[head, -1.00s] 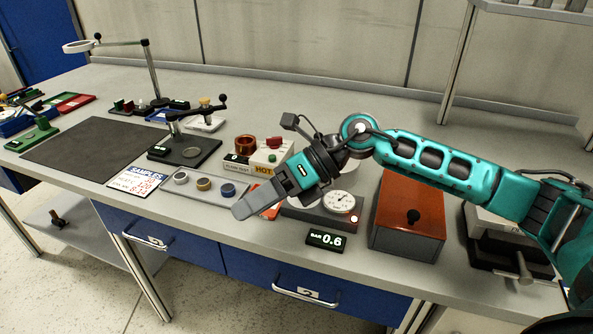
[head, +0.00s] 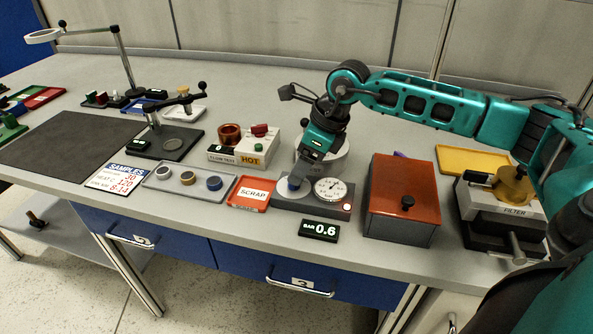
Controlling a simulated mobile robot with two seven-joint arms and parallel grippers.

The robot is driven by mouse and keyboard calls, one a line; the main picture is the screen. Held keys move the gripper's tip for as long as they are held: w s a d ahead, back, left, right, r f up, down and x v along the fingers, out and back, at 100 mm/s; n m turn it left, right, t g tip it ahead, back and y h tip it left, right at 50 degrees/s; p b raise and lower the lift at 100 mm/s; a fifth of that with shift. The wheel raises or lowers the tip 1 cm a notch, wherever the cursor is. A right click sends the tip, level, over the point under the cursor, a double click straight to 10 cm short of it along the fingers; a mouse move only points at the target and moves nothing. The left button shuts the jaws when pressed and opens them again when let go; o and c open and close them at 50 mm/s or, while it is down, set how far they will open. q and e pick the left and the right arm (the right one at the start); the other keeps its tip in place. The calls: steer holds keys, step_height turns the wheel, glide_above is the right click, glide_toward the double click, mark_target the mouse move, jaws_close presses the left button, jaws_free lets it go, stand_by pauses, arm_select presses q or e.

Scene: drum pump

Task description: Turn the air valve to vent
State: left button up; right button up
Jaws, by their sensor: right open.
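A grey pump block (head: 313,208) stands near the front of the bench. It carries a white round gauge (head: 329,188) and a pale disc (head: 285,194) with a small blue part on it, which looks like the air valve. My right gripper (head: 293,182) points down over the disc, with its fingertips at the blue part. The gripper is open. The fingers hide most of the blue part, so its direction and any contact cannot be told. A black display (head: 319,230) in front reads BAR 0.6. My left gripper is not in view.
A red SCRAP tray (head: 250,193) lies just left of the block. A red-lidded box (head: 404,189) stands to the right. A pale round vessel (head: 334,164) is behind the gripper. A HOT unit (head: 245,156) stands behind left.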

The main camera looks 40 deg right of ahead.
steer(key=shift+x, duration=1.7)
steer(key=c, duration=1.1)
